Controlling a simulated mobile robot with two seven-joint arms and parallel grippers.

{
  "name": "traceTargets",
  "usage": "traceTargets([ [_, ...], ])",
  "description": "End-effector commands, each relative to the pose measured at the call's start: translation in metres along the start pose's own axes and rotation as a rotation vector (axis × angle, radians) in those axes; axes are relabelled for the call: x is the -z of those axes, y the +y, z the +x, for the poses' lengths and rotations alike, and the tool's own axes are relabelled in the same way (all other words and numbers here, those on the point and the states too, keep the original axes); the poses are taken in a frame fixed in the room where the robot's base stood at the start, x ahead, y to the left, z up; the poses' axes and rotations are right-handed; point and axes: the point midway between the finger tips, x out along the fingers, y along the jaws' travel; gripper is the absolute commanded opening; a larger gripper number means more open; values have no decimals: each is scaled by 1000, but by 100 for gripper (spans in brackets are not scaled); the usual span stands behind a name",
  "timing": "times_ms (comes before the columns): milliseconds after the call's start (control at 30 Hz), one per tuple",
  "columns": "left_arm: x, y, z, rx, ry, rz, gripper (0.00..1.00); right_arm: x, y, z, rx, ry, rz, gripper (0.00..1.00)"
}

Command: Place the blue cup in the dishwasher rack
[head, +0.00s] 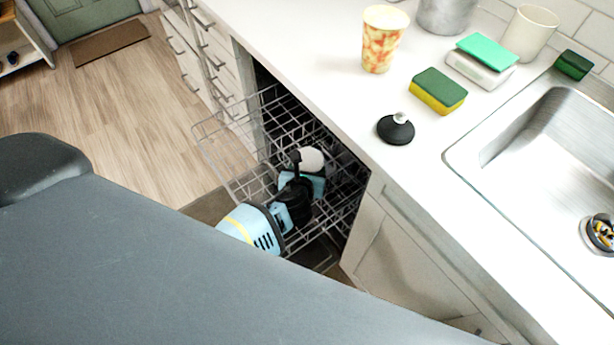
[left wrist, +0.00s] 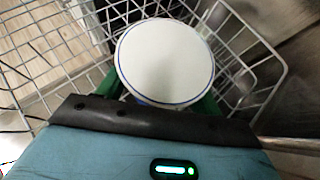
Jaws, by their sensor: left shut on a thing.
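The blue cup (head: 311,159) shows in the head view as a pale round shape at my left gripper (head: 306,175). In the left wrist view the cup (left wrist: 165,60) shows a white round face with a thin blue edge, between the green fingers. The left gripper is shut on it. Most of the cup's side is hidden by the gripper. The dishwasher rack (head: 238,187) is a pulled-out wire basket under the counter. The cup is over or within the rack; whether it touches the wires I cannot tell. My right gripper is out of view.
The counter (head: 335,100) edge overhangs the rack on the right. On it stand a patterned cup (head: 383,40), sponges (head: 438,92) and a black stopper (head: 395,129), beside the sink (head: 545,150). Several rack wires left of the gripper are bare.

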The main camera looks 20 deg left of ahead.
Motion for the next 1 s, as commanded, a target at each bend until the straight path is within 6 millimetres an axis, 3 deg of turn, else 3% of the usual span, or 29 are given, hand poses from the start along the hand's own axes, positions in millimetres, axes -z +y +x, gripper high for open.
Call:
traceTargets([
  [233, 31, 0, 18, -1, 7, 1, 3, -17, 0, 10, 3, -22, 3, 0],
  [667, 33, 0, 21, 0, 3, 2, 3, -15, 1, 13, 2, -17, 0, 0],
  [700, 32, 0, 20, 0, 2, 1, 71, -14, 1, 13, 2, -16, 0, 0],
  [833, 32, 0, 20, 0, 2, 1, 88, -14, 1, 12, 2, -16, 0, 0],
  [1000, 32, 0, 20, 0, 2, 1, 88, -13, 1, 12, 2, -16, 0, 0],
])
